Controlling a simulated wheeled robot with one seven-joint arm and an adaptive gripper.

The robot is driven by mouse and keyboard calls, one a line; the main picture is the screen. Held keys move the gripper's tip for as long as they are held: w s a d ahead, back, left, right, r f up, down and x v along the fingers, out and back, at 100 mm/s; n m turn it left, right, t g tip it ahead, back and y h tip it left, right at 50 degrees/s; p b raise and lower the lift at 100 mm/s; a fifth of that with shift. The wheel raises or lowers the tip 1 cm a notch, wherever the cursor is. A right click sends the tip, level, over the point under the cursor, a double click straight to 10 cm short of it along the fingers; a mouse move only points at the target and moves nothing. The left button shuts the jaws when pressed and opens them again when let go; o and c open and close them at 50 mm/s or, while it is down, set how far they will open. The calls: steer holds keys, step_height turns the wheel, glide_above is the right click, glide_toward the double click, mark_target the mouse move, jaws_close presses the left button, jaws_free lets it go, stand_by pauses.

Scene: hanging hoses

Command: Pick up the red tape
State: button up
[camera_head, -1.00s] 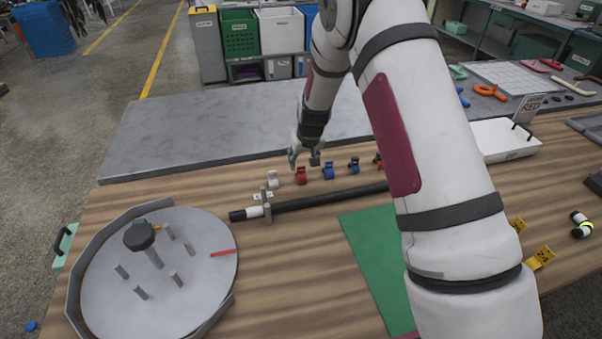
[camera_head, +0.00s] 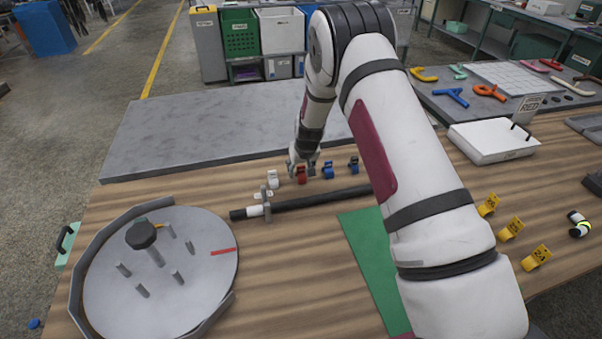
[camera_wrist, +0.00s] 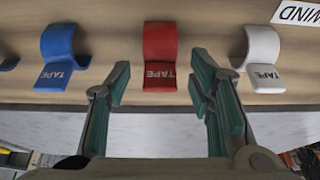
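The red tape (camera_wrist: 159,55) is a small curved red piece with a flat tab marked TAPE. In the wrist view it stands on the wooden table between my gripper's two fingers, a little beyond their tips. In the head view the red tape (camera_head: 301,175) is partly covered by my gripper (camera_head: 303,168). In the wrist view my gripper (camera_wrist: 160,88) is open, with green-padded fingers on either side of the tape and clear gaps to it.
A blue tape (camera_wrist: 64,55) and a white tape (camera_wrist: 262,58) stand either side of the red one. A black hose (camera_head: 320,199) lies in front on a holder. A round grey turntable (camera_head: 160,265) with pegs is at left, a green mat (camera_head: 372,262) at right.

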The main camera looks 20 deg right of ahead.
steer(key=c, duration=0.7)
steer(key=shift+c, duration=0.2)
steer(key=shift+r, duration=0.1)
steer(key=shift+r, duration=0.45)
step_height(320, 180, up, 2)
steer(key=shift+w+r+b, duration=0.1)
steer(key=shift+b, duration=0.3)
steer(key=s+d+r, duration=0.1)
steer(key=s+d, duration=0.2)
steer(key=s, duration=1.3)
steer(key=shift+d+r, duration=0.2)
steer(key=shift+r, duration=0.15)
steer(key=shift+w, duration=0.1)
jaws_close()
